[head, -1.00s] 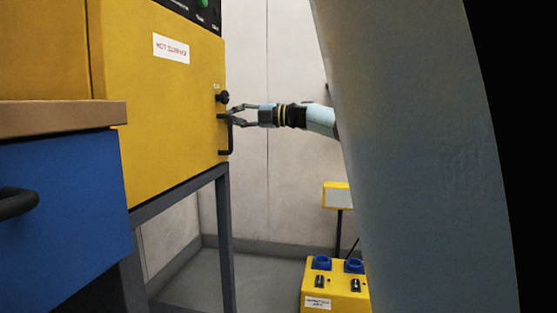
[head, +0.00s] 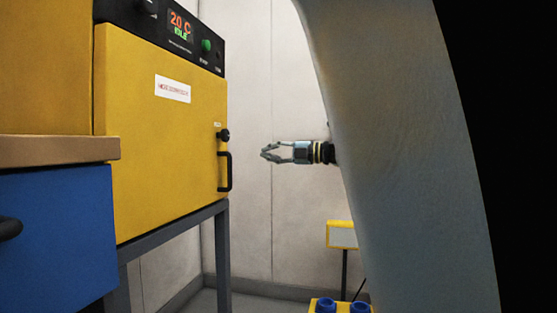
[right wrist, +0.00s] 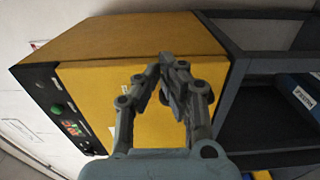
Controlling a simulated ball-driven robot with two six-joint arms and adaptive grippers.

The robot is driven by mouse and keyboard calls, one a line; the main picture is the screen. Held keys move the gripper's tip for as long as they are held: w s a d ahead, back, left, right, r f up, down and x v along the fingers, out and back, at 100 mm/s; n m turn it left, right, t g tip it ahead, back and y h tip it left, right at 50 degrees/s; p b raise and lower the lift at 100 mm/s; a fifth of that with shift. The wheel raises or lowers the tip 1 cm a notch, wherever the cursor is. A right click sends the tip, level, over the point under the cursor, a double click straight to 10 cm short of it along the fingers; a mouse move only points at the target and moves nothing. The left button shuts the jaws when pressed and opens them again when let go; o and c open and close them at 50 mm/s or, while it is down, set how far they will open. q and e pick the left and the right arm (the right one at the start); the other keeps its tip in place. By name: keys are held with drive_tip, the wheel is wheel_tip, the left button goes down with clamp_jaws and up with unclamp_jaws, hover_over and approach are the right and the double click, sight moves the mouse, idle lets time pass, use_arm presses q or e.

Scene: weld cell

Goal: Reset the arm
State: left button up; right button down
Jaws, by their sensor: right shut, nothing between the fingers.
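My right gripper (head: 266,153) is shut and empty in the head view, to the right of the yellow oven's door handle (head: 225,171) with a clear gap between them. In the right wrist view the right gripper's fingertips (right wrist: 167,62) meet in front of the yellow oven (right wrist: 150,45). The oven (head: 150,120) has its door closed, and its display (head: 181,24) reads 20 C and IDLE. My right arm's large link fills much of the right side of the head view. My left gripper is not in view.
The oven stands on a grey frame (head: 180,232). A blue drawer cabinet (head: 60,235) with a brown top (head: 60,149) is at the left. A yellow box with blue sockets (head: 342,306) and a yellow-framed panel on a post (head: 342,234) stand lower right. Pale walls lie behind.

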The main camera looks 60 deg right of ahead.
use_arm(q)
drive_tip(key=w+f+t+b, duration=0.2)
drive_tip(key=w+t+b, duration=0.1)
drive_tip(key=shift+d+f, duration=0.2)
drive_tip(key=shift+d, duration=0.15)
use_arm(e)
drive_tip(key=shift+s+d, duration=0.3)
drive_tip(key=shift+d, duration=0.35)
drive_tip(key=shift+s+d, duration=0.3)
drive_tip(key=shift+d, duration=0.3)
drive_tip(key=shift+f, duration=0.15)
